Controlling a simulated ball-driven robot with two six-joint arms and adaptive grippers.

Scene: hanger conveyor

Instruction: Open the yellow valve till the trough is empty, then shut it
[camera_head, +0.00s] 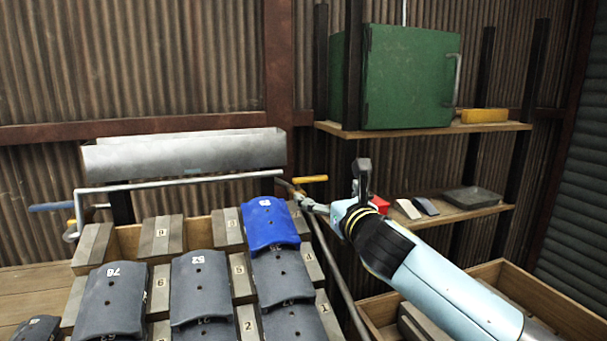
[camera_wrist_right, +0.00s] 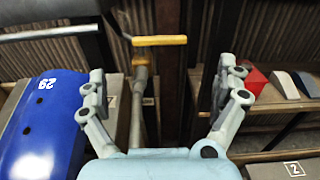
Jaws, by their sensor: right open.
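The yellow valve handle (camera_head: 310,179) sits at the right end of the pipework below the grey metal trough (camera_head: 185,155). In the right wrist view the yellow handle (camera_wrist_right: 160,40) lies crosswise on top of a vertical stem, beyond the fingertips. My right gripper (camera_head: 335,188) is open and empty, close to the valve on its near right side. Its fingers (camera_wrist_right: 162,72) stand wide apart in the wrist view, with the stem showing between them and no visible contact. The trough's inside is hidden, so its contents cannot be told. My left gripper is out of view.
A blue lever (camera_head: 50,207) is at the pipe's left end. Numbered grey plates and a blue plate (camera_head: 269,222) fill the rack at front left, close to my right gripper. A shelf (camera_head: 470,211) with small blocks and a green cabinet (camera_head: 410,78) stand at right.

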